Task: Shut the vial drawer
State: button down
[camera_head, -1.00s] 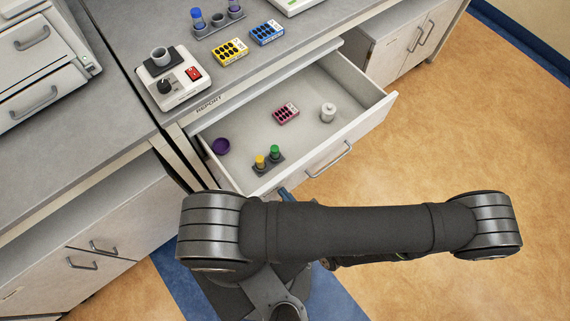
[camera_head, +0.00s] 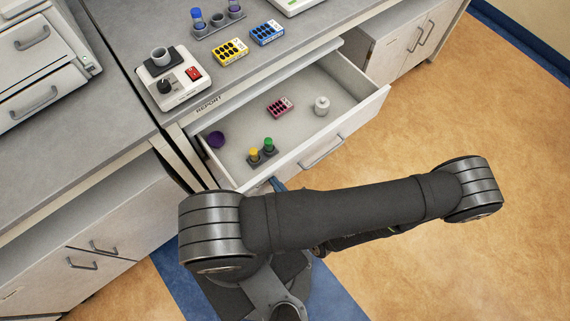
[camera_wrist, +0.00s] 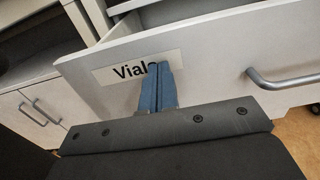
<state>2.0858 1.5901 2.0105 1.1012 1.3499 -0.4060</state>
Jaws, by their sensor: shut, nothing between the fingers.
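The vial drawer (camera_head: 336,131) stands partly open below the counter, its front facing the lower right. In the wrist view its white front (camera_wrist: 210,62) bears a label (camera_wrist: 132,69) reading "Vials", and its bar handle (camera_wrist: 284,79) is at the right. My gripper (camera_wrist: 158,68) is shut and empty, its blue fingertips at the drawer front over the end of the label. Its tips also show in the head view (camera_head: 277,184) at the drawer's near end; my arm hides the rest. Whether the tips touch the front is hard to tell.
In the drawer are a purple cup (camera_head: 216,139), a small rack with yellow and green-capped vials (camera_head: 262,152), a pink blister pack (camera_head: 280,107) and a white bottle (camera_head: 322,106). On the counter are a mixer (camera_head: 178,85) and yellow (camera_head: 229,52) and blue (camera_head: 267,32) packs.

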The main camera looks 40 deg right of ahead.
jog(key=w, duration=2.4)
jog(key=shift+w, duration=0.3)
jog(key=shift+w+r, duration=0.1)
jog(key=shift+r, duration=0.05)
jog(key=s, duration=1.4)
jog(key=shift+s, duration=0.35)
jog(key=shift+w, duration=0.15)
jog(key=w, duration=0.9)
jog(key=shift+w, duration=0.3)
